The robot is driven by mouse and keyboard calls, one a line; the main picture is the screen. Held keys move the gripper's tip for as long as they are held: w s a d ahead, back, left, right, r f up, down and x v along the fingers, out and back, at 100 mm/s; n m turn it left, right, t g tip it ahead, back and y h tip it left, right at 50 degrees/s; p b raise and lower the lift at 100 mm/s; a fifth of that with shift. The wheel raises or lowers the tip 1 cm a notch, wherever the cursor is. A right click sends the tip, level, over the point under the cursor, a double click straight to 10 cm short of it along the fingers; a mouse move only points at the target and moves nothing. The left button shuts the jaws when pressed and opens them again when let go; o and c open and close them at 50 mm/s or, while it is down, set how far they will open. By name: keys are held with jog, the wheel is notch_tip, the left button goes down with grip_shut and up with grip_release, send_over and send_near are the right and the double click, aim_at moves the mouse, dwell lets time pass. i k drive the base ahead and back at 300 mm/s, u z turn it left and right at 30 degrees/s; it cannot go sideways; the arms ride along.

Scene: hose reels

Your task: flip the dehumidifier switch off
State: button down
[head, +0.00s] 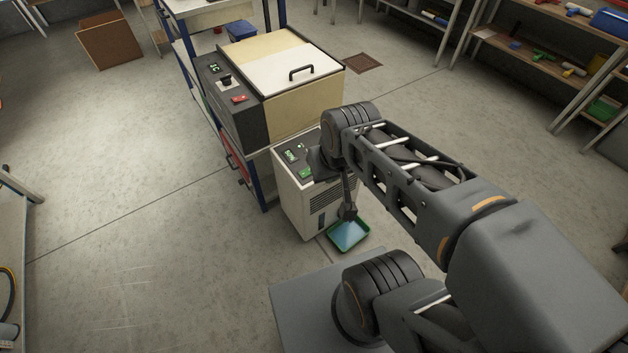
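The dehumidifier (294,201) looks to be the pale, louvred box low on the floor in the middle of the head view. Its dark top panel carries a small lit display (293,155) and a green switch (306,173). Whether the switch is tipped on or off is too small to tell. My wrist covers the panel's right part. My gripper (348,214) points down in front of the box's right side, above a green tray. It seems apart from the switch. Its fingers are too small and dark to show whether they are open.
A larger cream machine (303,107) with a handled lid, a knob and a red switch (239,98) stands behind the dehumidifier, by a blue-posted rack. The green tray (333,248) lies on the floor. Shelves (540,45) stand at right. Floor at left is clear.

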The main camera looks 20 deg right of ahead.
aim_at(305, 173)
jog(key=z, duration=0.5)
jog(key=i, duration=0.35)
jog(key=u, duration=1.25)
